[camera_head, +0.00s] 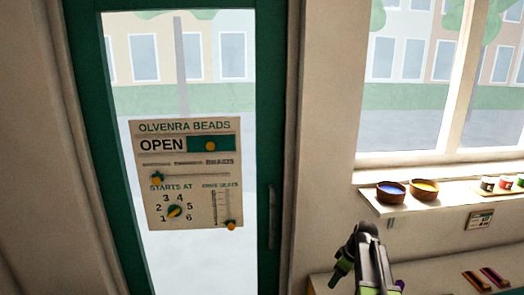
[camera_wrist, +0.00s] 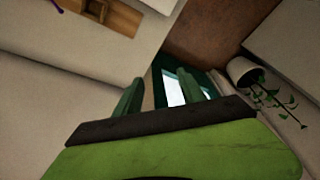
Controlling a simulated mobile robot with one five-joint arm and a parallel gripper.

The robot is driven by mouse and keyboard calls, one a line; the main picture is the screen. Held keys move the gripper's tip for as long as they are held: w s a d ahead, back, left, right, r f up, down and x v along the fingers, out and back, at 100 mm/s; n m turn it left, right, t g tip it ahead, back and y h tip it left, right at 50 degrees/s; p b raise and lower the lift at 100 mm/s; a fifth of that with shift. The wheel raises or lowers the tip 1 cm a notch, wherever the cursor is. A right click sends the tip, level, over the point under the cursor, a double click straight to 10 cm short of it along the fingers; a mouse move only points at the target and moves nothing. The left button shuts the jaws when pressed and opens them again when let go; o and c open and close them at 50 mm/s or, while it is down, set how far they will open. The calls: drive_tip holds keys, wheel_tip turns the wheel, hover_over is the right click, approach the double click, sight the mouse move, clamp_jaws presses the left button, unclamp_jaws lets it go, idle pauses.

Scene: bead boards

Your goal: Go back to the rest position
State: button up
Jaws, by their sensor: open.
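My gripper (camera_head: 345,262) is low in the head view, right of the door and in front of the wall below the shelf. In the wrist view its two dark green fingers (camera_wrist: 164,92) stand apart with nothing between them. Beyond them are a brown surface and a green frame with a bright pane. My gripper touches nothing that I can see. The OLVENRA BEADS sign (camera_head: 188,172) hangs on the glass door, with an OPEN slider, a bar slider, a dial and a vertical slider with yellow knobs.
A window shelf (camera_head: 385,207) holds two bowls (camera_head: 391,191) and small jars (camera_head: 488,184). A counter (camera_head: 430,277) below carries narrow coloured strips (camera_head: 476,281). The green door frame (camera_head: 92,120) stands left. A potted plant (camera_wrist: 243,71) shows at right in the wrist view.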

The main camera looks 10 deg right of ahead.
drive_tip(key=s+a+f+g, duration=0.1)
drive_tip(key=s+a, duration=0.1)
drive_tip(key=a, duration=0.7)
drive_tip(key=s+a, duration=0.3)
drive_tip(key=a, duration=0.5)
drive_tip(key=s+a+m+g+h, duration=0.1)
drive_tip(key=s+a+m+h, duration=0.1)
drive_tip(key=s+m, duration=0.5)
drive_tip(key=shift+f+m, duration=0.3)
drive_tip(key=shift+m, duration=0.3)
drive_tip(key=shift+c, duration=0.2)
